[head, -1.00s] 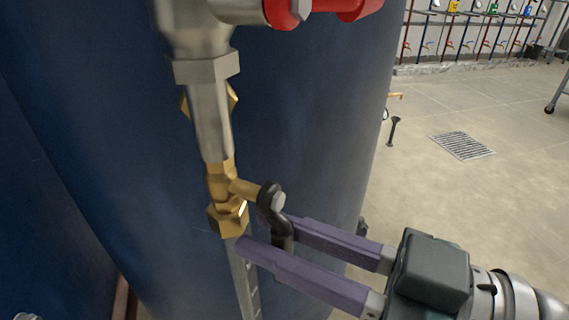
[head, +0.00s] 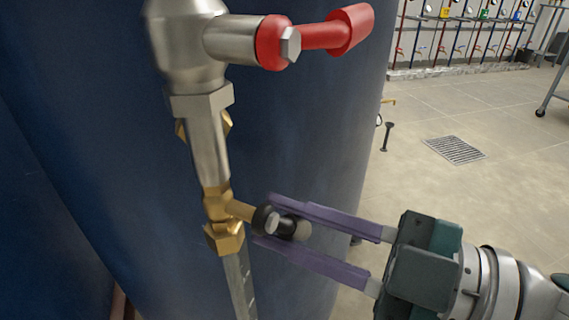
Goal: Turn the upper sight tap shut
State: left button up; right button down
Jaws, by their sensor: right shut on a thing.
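The upper sight tap (head: 219,205) is a brass fitting with a short brass stem to the right and a black lever (head: 292,228). The lever's rounded end points right and somewhat toward me. My right gripper (head: 262,219) comes in from the right, and its two purple fingers are shut on the black lever, one above and one below it. A clear gauge strip (head: 239,285) runs down from the brass nut under the tap. My left gripper is not in view.
A red-handled valve (head: 335,33) on a metal fitting sticks out to the right above the tap. The large blue tank (head: 310,120) stands close behind. Tiled floor with a drain grate (head: 454,150) is open at right.

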jog(key=n, duration=0.2)
jog(key=r+n, duration=0.1)
jog(key=w+n, duration=0.1)
jog(key=n, duration=0.1)
jog(key=shift+d+r+n+p, duration=0.25)
jog(key=shift+r+n+p, duration=0.05)
jog(key=shift+r, duration=0.1)
jog(key=shift+w+d+r+n, duration=0.1)
jog(key=shift+r+n, duration=0.25)
jog(key=shift+n, duration=0.7)
jog(key=shift+w+r+n, duration=0.1)
jog(key=shift+r+n, duration=0.25)
jog(key=shift+n, duration=0.7)
jog(key=shift+r, duration=0.1)
jog(key=c, duration=0.7)
grip_release()
jog(key=p+v, duration=0.1)
jog(key=v, duration=0.9)
